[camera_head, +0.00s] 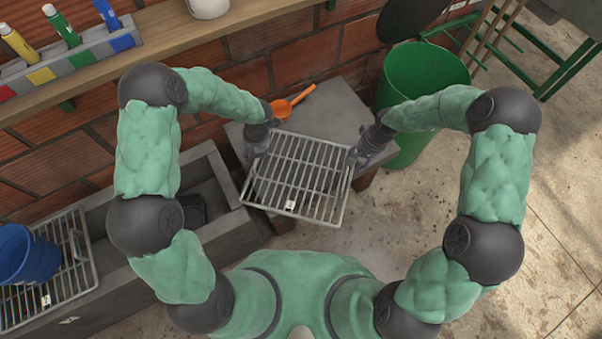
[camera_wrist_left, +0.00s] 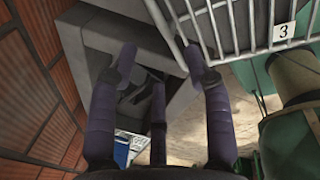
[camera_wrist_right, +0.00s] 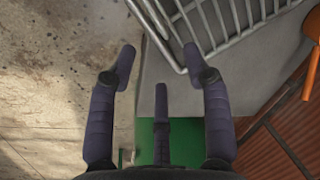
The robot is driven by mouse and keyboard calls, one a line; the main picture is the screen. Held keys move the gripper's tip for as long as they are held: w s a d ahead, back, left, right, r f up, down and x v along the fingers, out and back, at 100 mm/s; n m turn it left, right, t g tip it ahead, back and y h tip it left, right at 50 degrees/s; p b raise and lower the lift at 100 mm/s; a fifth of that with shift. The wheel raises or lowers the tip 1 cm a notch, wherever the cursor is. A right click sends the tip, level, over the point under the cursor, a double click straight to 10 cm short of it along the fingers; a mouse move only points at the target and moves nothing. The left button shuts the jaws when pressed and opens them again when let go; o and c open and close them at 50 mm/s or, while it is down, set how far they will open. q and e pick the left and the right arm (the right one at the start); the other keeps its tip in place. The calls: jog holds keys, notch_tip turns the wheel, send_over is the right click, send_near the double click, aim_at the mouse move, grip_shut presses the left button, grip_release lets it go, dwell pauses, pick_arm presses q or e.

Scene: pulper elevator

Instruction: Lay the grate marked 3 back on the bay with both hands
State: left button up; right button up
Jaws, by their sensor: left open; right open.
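The grate marked 3 (camera_head: 297,175) is a metal grid with a white tag reading 3 at its near edge. It lies on a grey table (camera_head: 338,108) and sticks out over the near edge. The open bay (camera_head: 208,180) of the grey trough is to its left. My left gripper (camera_head: 257,149) is open at the grate's left side; in the left wrist view (camera_wrist_left: 160,60) one finger is close beside the frame. My right gripper (camera_head: 357,157) is open at the right side; in the right wrist view (camera_wrist_right: 160,60) one finger is near the frame. Contact is unclear in both.
Another grate (camera_head: 82,284) covers the trough's left part, with a blue bucket (camera_head: 27,256) on it. An orange scoop (camera_head: 290,103) lies at the table's back. A green bin (camera_head: 424,72) stands right of the table. A brick wall with a shelf (camera_head: 190,35) runs behind.

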aim_at(254, 165)
pick_arm(q)
jog(key=f, duration=0.3)
jog(key=a+f, duration=0.1)
jog(key=f, duration=0.3)
jog(key=a+f, duration=0.1)
jog(key=f, duration=0.2)
jog(key=shift+w+f, duration=0.2)
jog(key=shift+f, duration=0.15)
pick_arm(e)
jog(key=f, duration=0.3)
jog(key=a+f, duration=0.1)
jog(key=f, duration=0.3)
jog(key=a+f, duration=0.1)
jog(key=f, duration=0.2)
jog(key=shift+w+f, duration=0.25)
jog(key=shift+f, duration=0.05)
pick_arm(q)
grip_shut()
pick_arm(e)
grip_shut()
pick_arm(q)
jog(key=shift+w+d+r, duration=0.1)
pick_arm(e)
jog(key=shift+a, duration=0.15)
